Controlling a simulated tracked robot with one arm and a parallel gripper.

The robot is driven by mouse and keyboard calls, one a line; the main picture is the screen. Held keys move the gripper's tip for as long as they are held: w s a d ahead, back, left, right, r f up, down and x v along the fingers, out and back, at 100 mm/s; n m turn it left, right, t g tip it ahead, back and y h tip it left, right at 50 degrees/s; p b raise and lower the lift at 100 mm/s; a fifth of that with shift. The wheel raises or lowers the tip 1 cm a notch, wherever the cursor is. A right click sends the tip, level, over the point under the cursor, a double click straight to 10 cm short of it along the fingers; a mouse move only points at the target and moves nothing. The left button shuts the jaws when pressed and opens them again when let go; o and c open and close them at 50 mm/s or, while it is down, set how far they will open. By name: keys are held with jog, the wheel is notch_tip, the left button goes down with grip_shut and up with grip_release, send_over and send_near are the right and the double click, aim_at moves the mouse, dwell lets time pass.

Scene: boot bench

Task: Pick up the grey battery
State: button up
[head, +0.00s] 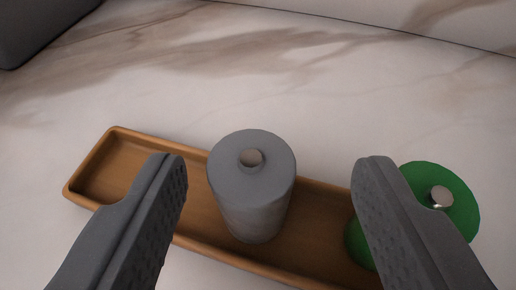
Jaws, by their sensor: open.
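The grey battery (250,190) stands upright in the head view, a grey cylinder with a small metal cap on top. It stands in a long brown wooden tray (112,178). My gripper (270,165) is open, with one dark finger to the left of the battery and the other to the right. Both fingers appear apart from the battery, with more room on the right side. The fingers cover parts of the tray.
A green battery (458,190) with a metal cap is at the right end of the tray, partly hidden behind my right finger. A dark grey object (40,25) is at the top left. The marble surface (300,90) behind the tray is clear.

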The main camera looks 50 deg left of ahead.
aim_at(259, 142)
jog(key=shift+x, duration=2.6)
jog(key=shift+s+a, duration=0.15)
jog(key=shift+s, duration=0.05)
jog(key=c, duration=1.1)
jog(key=shift+r, duration=1.7)
jog(key=s+d, duration=0.2)
jog(key=s, duration=0.3)
jog(key=s+d+r, duration=0.1)
jog(key=s+d, duration=0.1)
jog(key=s, duration=0.2)
jog(key=s+d, duration=0.2)
jog(key=s, duration=0.3)
jog(key=shift+s+d+r+b, duration=0.3)
jog(key=shift+d, duration=0.05)
